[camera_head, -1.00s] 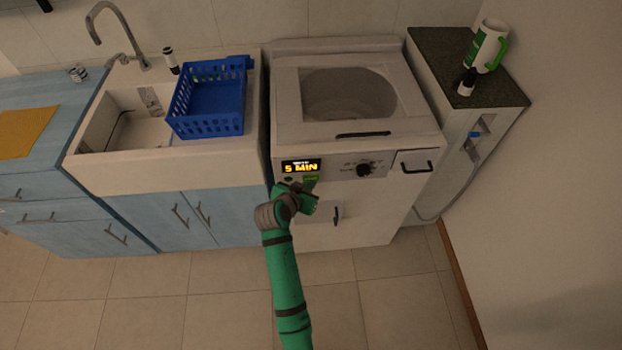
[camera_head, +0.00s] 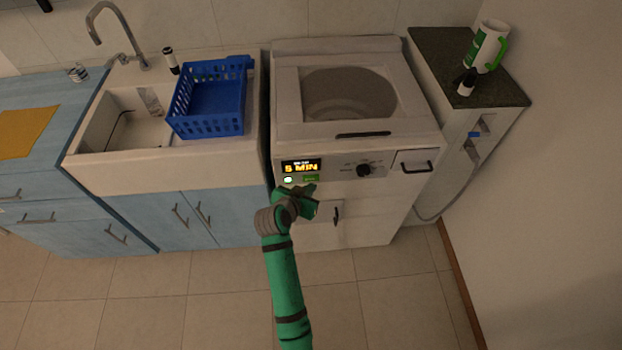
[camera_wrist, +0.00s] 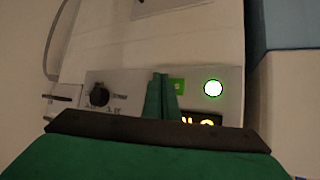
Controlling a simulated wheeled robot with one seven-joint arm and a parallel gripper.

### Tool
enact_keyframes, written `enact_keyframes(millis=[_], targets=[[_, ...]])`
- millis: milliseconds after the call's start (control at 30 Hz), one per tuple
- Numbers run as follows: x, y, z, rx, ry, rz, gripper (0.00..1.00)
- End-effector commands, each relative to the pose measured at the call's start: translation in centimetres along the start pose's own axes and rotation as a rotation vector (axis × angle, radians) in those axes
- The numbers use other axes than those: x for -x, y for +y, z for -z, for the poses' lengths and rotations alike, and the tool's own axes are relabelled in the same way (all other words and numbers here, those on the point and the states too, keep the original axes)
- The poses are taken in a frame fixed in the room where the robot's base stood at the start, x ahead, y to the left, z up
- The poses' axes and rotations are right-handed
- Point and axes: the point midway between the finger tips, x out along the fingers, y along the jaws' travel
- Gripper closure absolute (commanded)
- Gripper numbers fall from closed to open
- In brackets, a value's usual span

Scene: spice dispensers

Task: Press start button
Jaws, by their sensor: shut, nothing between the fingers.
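The washing machine (camera_head: 360,215) has a front panel with a lit display (camera_head: 301,166) reading 5 MIN. Below the display is a round button (camera_head: 288,181), glowing white with a green rim, and a small green label (camera_head: 311,178) beside it. The round button also shows lit in the wrist view (camera_wrist: 213,88), with the green label (camera_wrist: 177,85) next to it. My gripper (camera_wrist: 161,77) is shut and empty, its tips beside the green label and to one side of the round button. In the head view my gripper (camera_head: 306,190) is just below the panel. I see no contact with the button.
A dark knob (camera_head: 364,170) and a drawer handle (camera_head: 416,167) are right of the display. A sink with a blue basket (camera_head: 207,128) stands left. A counter with a white-green jug (camera_head: 486,46) stands right. The floor (camera_head: 385,290) in front is clear.

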Motion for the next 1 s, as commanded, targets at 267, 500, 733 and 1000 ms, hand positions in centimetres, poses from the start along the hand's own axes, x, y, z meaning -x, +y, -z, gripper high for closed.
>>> enact_keyframes(millis=[267,500,733,1000], targets=[[0.3,0.2,-0.3,0.000,0.000,0.000,1.00],[1.8,1.3,-1.4,0.000,-0.001,0.000,1.00],[3.1,2.2,-2.3,0.000,-0.001,0.000,1.00],[3.5,2.5,-2.6,0.000,0.000,0.000,1.00]])
